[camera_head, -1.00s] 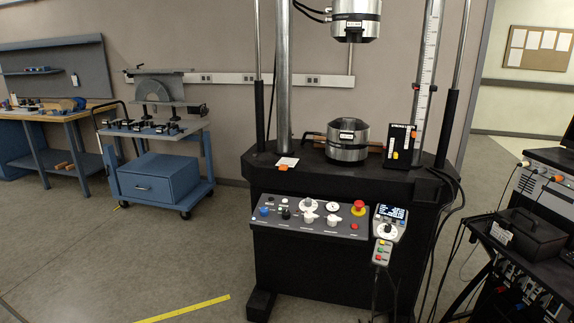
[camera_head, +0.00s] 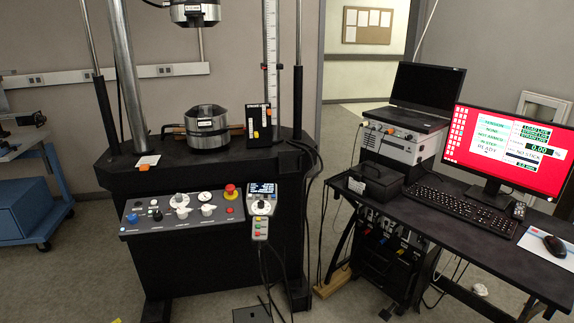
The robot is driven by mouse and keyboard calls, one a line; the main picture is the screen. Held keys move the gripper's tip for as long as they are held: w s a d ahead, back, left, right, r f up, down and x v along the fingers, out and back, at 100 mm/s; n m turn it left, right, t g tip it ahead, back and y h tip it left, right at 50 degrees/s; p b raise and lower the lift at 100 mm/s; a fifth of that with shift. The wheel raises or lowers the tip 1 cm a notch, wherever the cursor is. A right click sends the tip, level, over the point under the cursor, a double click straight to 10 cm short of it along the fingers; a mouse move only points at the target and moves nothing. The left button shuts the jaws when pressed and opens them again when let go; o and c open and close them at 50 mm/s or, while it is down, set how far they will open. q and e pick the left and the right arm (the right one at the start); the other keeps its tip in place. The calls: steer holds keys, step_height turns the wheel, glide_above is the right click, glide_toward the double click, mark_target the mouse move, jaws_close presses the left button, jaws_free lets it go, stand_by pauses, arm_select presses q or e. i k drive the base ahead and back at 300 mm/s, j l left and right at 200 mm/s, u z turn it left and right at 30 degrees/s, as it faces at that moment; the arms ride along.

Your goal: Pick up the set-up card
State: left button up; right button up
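A small white card (camera_head: 149,160) with an orange piece at its lower edge lies on the black bed of the testing machine, left of the lower round metal grip (camera_head: 207,131). A white sheet (camera_head: 538,246) with some colour on it lies partly under the mouse on the desk at the far right. The print on both is too small to read, so I cannot tell which is the set-up card. Neither of my grippers shows in this view.
The testing machine (camera_head: 215,270) has a control panel (camera_head: 180,212) and pendant (camera_head: 262,205) in front. A desk (camera_head: 475,237) at right holds a red-screened monitor (camera_head: 505,145), a keyboard (camera_head: 460,203) and a black box (camera_head: 375,182). Cables hang between them. A blue cart (camera_head: 35,200) stands left.

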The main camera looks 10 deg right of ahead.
mark_target(148, 162)
steer(key=z, duration=0.4)
steer(key=i+j+z, duration=0.15)
steer(key=j+z, duration=0.5)
steer(key=j, duration=0.3)
steer(key=i+j+z, duration=0.1)
steer(key=j+z, duration=0.25)
steer(key=j, duration=0.15)
